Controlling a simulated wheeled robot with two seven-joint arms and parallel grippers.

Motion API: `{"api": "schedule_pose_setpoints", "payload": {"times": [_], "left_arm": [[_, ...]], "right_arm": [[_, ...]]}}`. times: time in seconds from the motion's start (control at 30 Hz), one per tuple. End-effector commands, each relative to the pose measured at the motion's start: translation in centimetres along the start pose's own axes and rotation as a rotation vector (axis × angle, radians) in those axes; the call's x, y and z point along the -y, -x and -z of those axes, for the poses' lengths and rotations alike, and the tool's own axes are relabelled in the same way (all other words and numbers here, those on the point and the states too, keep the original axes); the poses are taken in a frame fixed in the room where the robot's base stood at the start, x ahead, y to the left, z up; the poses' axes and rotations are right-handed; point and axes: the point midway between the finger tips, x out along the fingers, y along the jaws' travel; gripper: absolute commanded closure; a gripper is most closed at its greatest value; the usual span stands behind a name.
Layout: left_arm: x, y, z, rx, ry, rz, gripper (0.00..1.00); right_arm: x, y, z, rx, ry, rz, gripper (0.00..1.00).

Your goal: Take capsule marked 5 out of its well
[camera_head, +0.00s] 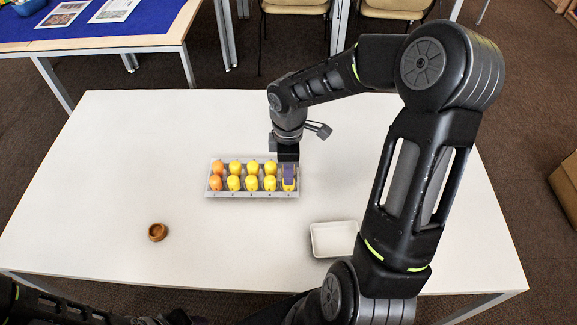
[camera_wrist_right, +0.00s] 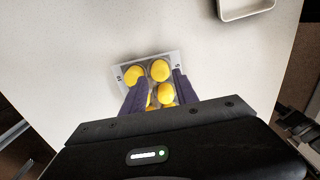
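A grey tray (camera_head: 227,192) with two rows of wells holds several yellow and orange capsules. Numbers run along its front edge. The capsule marked 5 (camera_head: 294,186) is yellow, in the front row at the right end, partly hidden by a purple finger. In the wrist view, this capsule (camera_wrist_right: 160,70) sits by the tray end, near a label that looks like 5. My right gripper (camera_head: 288,172) is over the tray's right end. The wrist view shows its two purple fingers (camera_wrist_right: 159,92) spread, with capsules between and beyond them. Contact cannot be told. My left gripper is not visible.
A shallow white bin (camera_head: 334,240) stands right of the tray, nearer me. A small brown bowl (camera_head: 158,232) is at the left front. The rest of the white table (camera_head: 110,150) is mostly clear. A blue-topped table (camera_head: 120,28) and chairs stand behind.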

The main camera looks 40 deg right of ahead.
Motion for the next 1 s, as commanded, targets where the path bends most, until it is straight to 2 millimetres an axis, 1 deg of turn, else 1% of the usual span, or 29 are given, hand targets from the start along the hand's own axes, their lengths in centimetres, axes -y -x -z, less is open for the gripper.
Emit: {"api": "schedule_pose_setpoints", "payload": {"times": [0.03,0.3,0.43,0.7,0.73,0.9,1.0], "left_arm": [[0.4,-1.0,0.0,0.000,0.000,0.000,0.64],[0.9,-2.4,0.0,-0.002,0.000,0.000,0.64],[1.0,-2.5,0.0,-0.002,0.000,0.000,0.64],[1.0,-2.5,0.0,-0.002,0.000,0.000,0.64],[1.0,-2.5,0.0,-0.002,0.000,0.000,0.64],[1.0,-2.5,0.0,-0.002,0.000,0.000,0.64],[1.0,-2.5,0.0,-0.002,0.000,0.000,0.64]], "right_arm": [[0.0,-1.2,0.0,0.000,0.000,0.001,0.65],[0.0,-3.2,0.0,0.000,0.000,0.000,0.65],[0.0,-3.5,0.0,0.000,0.000,0.000,0.65],[0.0,-3.5,0.0,0.000,0.000,-0.001,0.65],[0.0,-3.5,0.0,0.000,0.000,0.000,0.65],[0.0,-3.5,0.0,0.000,0.000,-0.001,0.79],[0.0,-3.5,0.0,0.000,0.000,-0.001,0.79]]}}
